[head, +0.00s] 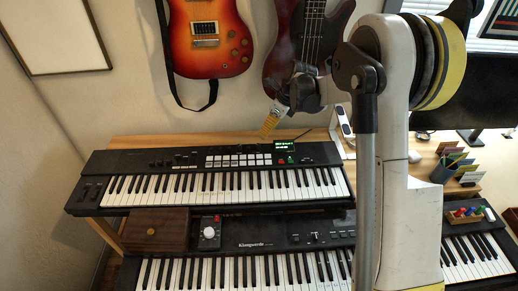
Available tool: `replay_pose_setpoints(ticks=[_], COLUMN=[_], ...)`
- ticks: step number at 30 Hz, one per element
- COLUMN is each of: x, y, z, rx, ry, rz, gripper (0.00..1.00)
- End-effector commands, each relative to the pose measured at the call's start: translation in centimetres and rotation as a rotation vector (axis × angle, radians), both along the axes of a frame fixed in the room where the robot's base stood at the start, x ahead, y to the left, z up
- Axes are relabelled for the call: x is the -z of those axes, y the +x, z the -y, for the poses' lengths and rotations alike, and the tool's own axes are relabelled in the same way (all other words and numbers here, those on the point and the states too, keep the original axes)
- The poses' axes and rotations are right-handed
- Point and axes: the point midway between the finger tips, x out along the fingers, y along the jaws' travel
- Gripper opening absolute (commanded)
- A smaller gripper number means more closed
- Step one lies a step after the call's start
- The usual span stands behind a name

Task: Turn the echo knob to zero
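No label reading echo is legible, so I cannot tell which knob it is. A large white knob (209,232) sits on a small dark box with red bits, on the left part of the lower keyboard (262,246). Left of it, a brown wooden box (172,222) has a small brass-coloured round piece (151,232) on its front.
The upper keyboard (215,178), with a lit green display, stands behind the lower one. Two guitars (210,38) hang on the wall. At right are a third keyboard (478,250), a pencil cup (443,170) and a monitor (466,92). My arm covers the centre right.

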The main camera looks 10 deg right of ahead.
Motion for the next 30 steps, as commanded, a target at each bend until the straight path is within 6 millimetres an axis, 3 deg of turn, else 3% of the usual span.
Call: replay_pose_setpoints(ticks=[9, 15, 27, 28, 30], x=[5.8, 8.5, 9.3, 9.3, 9.3], y=[1.5, 2.3, 2.6, 2.6, 2.5], z=[-1.6, -2.4, -2.7, -2.7, -2.7], rx=[-0.002, -0.002, -0.002, -0.002, -0.002], ry=[-0.001, -0.002, -0.003, -0.003, -0.002], rz=[0.003, 0.002, 0.003, 0.003, 0.004], gripper=[0.39, 0.39, 0.39, 0.38, 0.16])
